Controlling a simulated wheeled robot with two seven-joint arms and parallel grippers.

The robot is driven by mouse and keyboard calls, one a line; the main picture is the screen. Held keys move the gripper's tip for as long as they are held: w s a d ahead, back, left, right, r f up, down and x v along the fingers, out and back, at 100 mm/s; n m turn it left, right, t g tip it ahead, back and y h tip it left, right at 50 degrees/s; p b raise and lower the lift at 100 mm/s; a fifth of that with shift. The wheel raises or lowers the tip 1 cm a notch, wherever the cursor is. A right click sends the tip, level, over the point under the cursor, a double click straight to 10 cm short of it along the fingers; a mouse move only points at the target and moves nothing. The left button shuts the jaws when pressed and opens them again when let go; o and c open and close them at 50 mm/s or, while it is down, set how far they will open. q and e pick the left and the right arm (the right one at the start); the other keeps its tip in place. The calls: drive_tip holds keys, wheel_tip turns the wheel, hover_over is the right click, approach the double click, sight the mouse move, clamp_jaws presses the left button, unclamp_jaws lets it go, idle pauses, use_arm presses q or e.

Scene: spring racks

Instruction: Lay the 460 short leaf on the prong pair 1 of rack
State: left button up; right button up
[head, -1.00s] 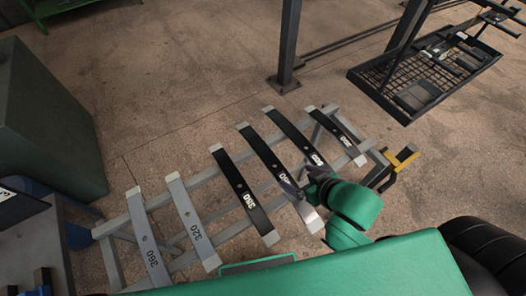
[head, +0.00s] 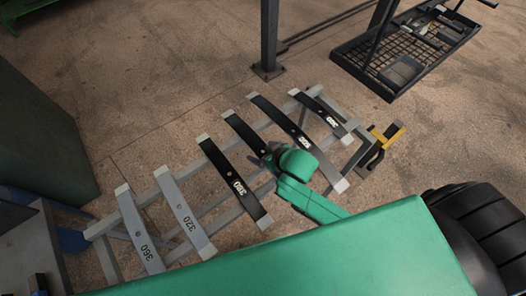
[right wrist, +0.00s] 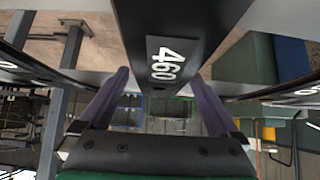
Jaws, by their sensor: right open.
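The 460 leaf (right wrist: 165,60) is a dark flat bar with a white number, seen close in the right wrist view. My left gripper is not in view. I cannot make out numbered prong pairs.
Grey leaves marked 360 (head: 138,232) and 320 (head: 185,212), a black leaf (head: 234,182) to the left and longer and shorter black leaves to the right share the stand (head: 103,226). A mesh tray (head: 375,62) stands at upper right. Open floor lies behind the stand.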

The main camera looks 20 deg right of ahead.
sight(263, 150)
clamp_jaws()
drive_tip(key=shift+w+r, duration=0.1)
drive_tip(key=shift+r, duration=0.05)
drive_tip(key=shift+r, duration=0.3)
wheel_tip(263, 150, up, 19)
drive_tip(key=p, duration=0.1)
drive_tip(key=shift+r, duration=0.2)
drive_tip(key=c, duration=0.9)
unclamp_jaws()
clamp_jaws()
